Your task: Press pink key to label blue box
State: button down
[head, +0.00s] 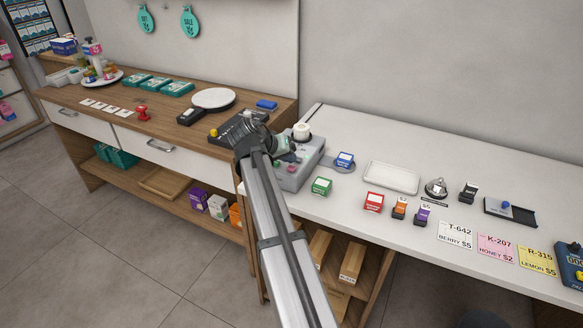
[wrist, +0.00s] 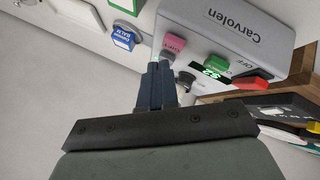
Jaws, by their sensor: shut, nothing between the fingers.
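The grey label machine (head: 308,163) stands at the left end of the white counter. In the wrist view the machine (wrist: 205,22) shows a pink key (wrist: 174,43), a green key (wrist: 215,63) and a small green-lit display (wrist: 214,74). The blue box (head: 345,159) sits on a round grey pad beside the machine, also seen in the wrist view (wrist: 124,38).
A green box (head: 321,187) and a red box (head: 374,203) stand near the counter's front. A white tray (head: 391,178), a bell (head: 436,188) and small stamps (head: 400,207) are farther right. A white roll (head: 301,131) tops the machine's back. The wooden counter (head: 160,124) adjoins on the left.

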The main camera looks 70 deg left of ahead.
jog(key=shift+f, duration=0.1)
jog(key=shift+f, duration=0.35)
